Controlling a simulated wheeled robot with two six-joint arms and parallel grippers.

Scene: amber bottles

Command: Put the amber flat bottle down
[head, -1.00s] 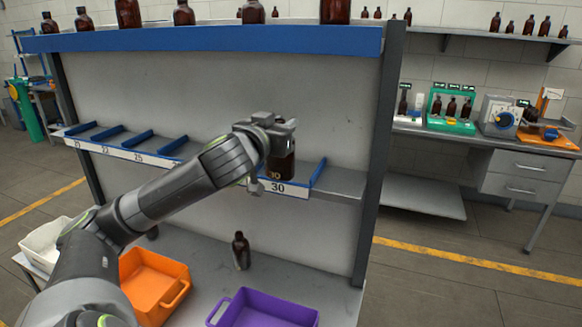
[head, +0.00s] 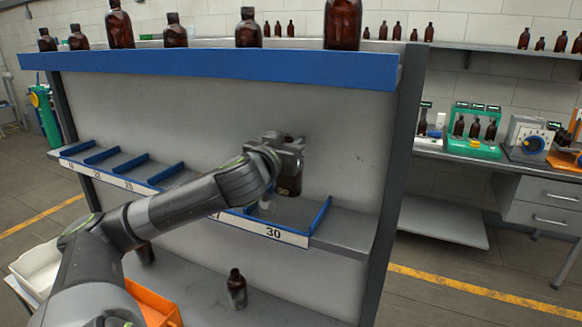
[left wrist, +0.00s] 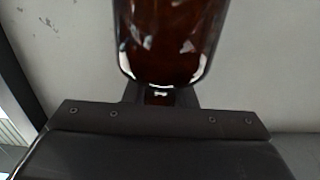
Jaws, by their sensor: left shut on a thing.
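My left gripper (head: 290,160) is shut on the amber flat bottle (head: 289,184). In the head view the bottle hangs at the gripper, in front of the back panel and over the shelf slot labelled 30 (head: 320,222). I cannot tell whether its base touches the shelf. In the left wrist view the bottle (left wrist: 172,40) shows large between the jaws, its upper part out of frame. My right gripper is not in view.
Blue dividers (head: 166,174) split the middle shelf into slots. Several amber bottles stand on the top shelf (head: 220,60). Another bottle (head: 237,289) stands on the lower deck near an orange bin (head: 150,305). The shelf's right end is clear.

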